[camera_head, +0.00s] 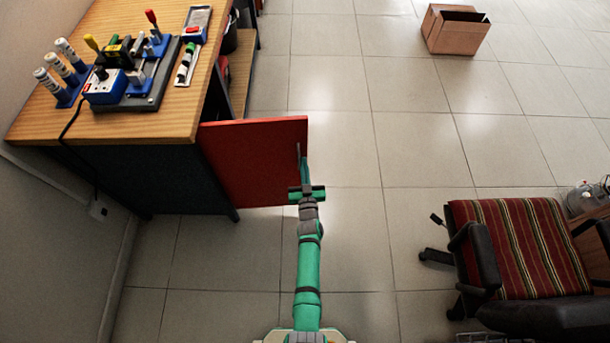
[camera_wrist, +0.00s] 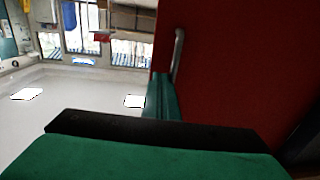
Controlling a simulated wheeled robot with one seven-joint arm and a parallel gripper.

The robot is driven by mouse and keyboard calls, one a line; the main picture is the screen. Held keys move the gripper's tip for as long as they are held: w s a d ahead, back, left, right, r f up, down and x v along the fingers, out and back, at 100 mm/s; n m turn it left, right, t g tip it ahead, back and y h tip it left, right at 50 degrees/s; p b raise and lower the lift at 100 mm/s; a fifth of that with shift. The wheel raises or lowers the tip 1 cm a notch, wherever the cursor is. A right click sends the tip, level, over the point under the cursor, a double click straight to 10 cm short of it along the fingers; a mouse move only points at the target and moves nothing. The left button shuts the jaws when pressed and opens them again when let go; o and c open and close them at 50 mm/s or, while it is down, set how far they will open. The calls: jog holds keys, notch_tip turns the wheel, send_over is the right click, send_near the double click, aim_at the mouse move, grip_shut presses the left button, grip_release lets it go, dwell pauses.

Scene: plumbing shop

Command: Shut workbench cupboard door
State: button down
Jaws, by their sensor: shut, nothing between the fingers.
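The red cupboard door (camera_head: 252,160) of the wooden-topped workbench (camera_head: 150,124) stands open in the head view, swung out to the right from the bench's near corner. A metal bar handle sits near the door's outer edge; it shows in the wrist view (camera_wrist: 178,52). My gripper (camera_head: 303,172) is shut and empty at the door's outer edge, close to the handle. The door fills the right of the wrist view (camera_wrist: 235,70). I cannot tell whether the fingers touch the door or handle.
A chair with a striped seat (camera_head: 520,240) stands at the right. An open cardboard box (camera_head: 455,34) lies on the far floor. Tools and blue-based devices (camera_head: 125,75) sit on the bench top. The tiled floor right of the door is clear.

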jog(key=shift+w+a, duration=0.1)
jog(key=shift+w, duration=0.85)
